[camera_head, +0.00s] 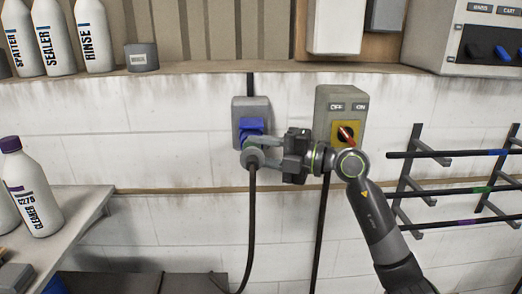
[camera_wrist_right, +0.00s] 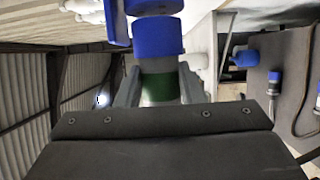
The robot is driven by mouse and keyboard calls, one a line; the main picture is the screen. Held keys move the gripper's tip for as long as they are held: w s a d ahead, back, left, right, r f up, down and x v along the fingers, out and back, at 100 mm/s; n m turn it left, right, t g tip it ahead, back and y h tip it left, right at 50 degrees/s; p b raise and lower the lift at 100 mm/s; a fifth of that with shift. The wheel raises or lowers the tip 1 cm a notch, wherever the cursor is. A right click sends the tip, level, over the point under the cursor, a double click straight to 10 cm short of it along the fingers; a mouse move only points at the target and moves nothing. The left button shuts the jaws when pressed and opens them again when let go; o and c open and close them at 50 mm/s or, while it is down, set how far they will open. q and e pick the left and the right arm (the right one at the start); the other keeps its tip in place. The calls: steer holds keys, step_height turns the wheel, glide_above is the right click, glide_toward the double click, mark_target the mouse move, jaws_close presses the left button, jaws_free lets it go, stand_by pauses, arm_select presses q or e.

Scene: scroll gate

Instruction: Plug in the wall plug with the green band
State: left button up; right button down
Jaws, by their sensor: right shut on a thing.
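My right gripper (camera_head: 250,149) is shut on the wall plug at a grey wall box with a blue socket (camera_head: 251,127). In the right wrist view the plug's green band (camera_wrist_right: 160,87) lies between the two fingers, with the plug's blue end (camera_wrist_right: 157,37) beyond them. A blue part (camera_wrist_right: 152,6) shows past that end at the top edge. In the head view the plug's black cable (camera_head: 252,215) hangs down from the gripper. The plug is close to the socket, but I cannot tell whether it is inside. My left gripper is not in view.
A yellow-fronted switch box (camera_head: 345,132) with a red knob is right of the socket, behind my right arm. A rack of bars (camera_head: 455,190) is further right. Bottles stand on the shelf (camera_head: 200,70) and on the left bench (camera_head: 75,215). Other blue-ended plugs (camera_wrist_right: 273,82) show in the wrist view.

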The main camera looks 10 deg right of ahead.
steer(key=shift+w+p, duration=0.15)
steer(key=shift+p, duration=0.55)
stand_by(0.8)
steer(key=shift+w+d, duration=0.1)
steer(key=shift+w, duration=0.15)
steer(key=shift+p, duration=0.65)
stand_by(0.5)
steer(key=shift+s, duration=0.2)
steer(key=shift+r+p, duration=0.1)
steer(key=shift+p, duration=0.45)
steer(key=shift+w, duration=0.25)
stand_by(0.7)
steer(key=c, duration=0.8)
jaws_free()
